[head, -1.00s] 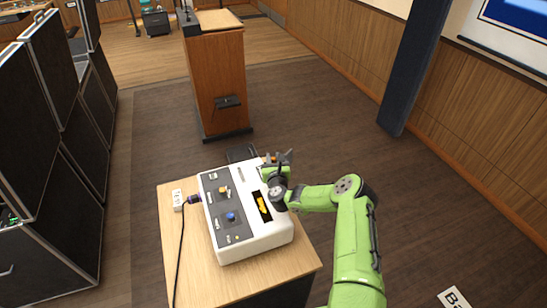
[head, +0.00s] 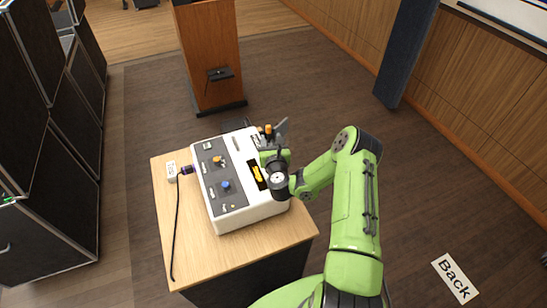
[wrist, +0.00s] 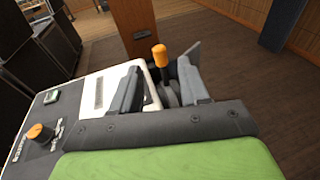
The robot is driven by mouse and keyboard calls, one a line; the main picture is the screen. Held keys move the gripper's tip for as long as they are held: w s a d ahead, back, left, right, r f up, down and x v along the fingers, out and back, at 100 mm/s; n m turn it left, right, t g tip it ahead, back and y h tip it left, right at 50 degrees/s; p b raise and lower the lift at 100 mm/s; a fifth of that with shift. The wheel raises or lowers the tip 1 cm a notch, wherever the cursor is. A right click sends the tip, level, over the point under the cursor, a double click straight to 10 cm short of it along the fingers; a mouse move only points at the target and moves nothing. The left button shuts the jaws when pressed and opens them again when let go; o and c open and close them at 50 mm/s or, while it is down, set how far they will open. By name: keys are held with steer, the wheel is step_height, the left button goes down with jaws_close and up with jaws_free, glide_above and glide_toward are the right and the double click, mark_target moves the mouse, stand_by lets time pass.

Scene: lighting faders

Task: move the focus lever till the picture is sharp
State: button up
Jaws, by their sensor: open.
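A lever with an orange cap (wrist: 159,56) stands on a grey mount at the far right end of the white console (head: 262,208); its cap also shows in the head view (head: 268,130). No label on it is readable. My gripper (wrist: 160,82) is open, and in the wrist view the lever stands between its two grey fingers. I cannot tell whether either finger touches it. In the head view, my gripper (head: 272,143) is low at the console's far right corner. Only the bottom edge of the screen (head: 500,22) shows, so its picture is out of view.
A cable and white socket box (head: 171,171) lie left on the wooden table (head: 190,258). A wooden lectern (head: 210,60) stands behind.

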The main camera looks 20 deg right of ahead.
steer(key=b+v, duration=0.4)
steer(key=b, duration=0.1)
steer(key=b+v, duration=0.2)
steer(key=b, duration=0.1)
steer(key=shift+s+a+f, duration=0.15)
steer(key=shift+f, duration=0.2)
steer(key=shift+s+a+r+b, duration=0.1)
steer(key=shift+s+r+b, duration=0.1)
steer(key=shift+s+b, duration=0.25)
steer(key=shift+r, duration=0.15)
